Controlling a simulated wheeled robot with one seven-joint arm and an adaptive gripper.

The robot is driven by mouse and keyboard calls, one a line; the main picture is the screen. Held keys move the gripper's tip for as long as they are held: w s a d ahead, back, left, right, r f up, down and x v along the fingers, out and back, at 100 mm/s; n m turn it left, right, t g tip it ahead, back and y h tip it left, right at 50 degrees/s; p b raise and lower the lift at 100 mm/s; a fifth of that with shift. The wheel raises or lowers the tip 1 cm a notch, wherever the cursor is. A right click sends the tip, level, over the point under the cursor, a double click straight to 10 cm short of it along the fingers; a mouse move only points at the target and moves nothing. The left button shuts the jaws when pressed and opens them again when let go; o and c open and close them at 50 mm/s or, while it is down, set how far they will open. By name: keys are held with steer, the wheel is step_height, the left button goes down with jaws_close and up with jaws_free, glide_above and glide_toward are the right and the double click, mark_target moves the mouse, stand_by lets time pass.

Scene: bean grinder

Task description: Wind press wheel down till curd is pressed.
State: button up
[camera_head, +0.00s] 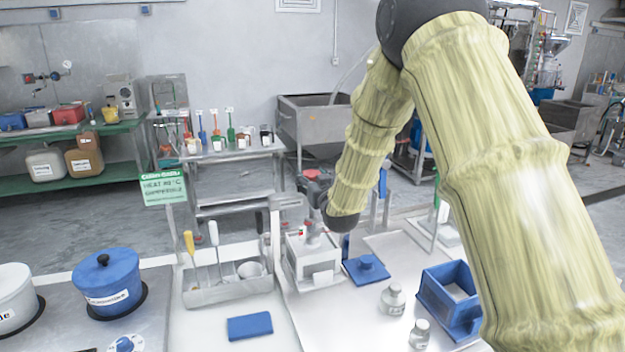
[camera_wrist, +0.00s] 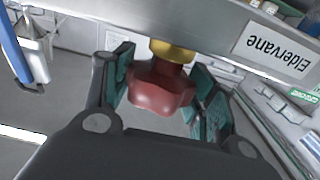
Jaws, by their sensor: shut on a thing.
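The red press wheel (camera_wrist: 160,88) is a lobed knob on a brass collar (camera_wrist: 172,51), against the grey crossbeam (camera_wrist: 215,22) labelled "Eldervane". My gripper (camera_wrist: 164,92) is shut on the wheel, with a teal pad on each side of it. In the head view the wheel (camera_head: 312,173) shows at the top of the press, with my gripper (camera_head: 313,188) around it. A white, box-like mould (camera_head: 301,270) stands below, with a metal plunger part (camera_head: 312,238) at its top. The curd is not visible inside, and my arm hides part of the press.
A blue lid-like plate (camera_head: 367,269) lies right of the mould, with two glass jars (camera_head: 391,299) and a blue box (camera_head: 450,300) further right. A utensil tray (camera_head: 227,290) stands left. A blue pot (camera_head: 104,283) is on the hob. A green sign (camera_head: 163,188) stands behind.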

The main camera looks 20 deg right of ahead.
steer(key=shift+m+h+b, duration=0.4)
steer(key=shift+h, duration=0.3)
steer(key=shift+a+f+m+g+h+b, duration=0.1)
steer(key=shift+m+g+h+b, duration=0.2)
steer(key=shift+m+h+b, duration=0.75)
steer(key=shift+m+g+h+p, duration=0.5)
steer(key=shift+m+h, duration=0.75)
steer(key=shift+h, duration=1.1)
steer(key=shift+m+g+h, duration=0.7)
steer(key=shift+h, duration=0.3)
steer(key=shift+m+h, duration=0.3)
steer(key=shift+h, duration=0.1)
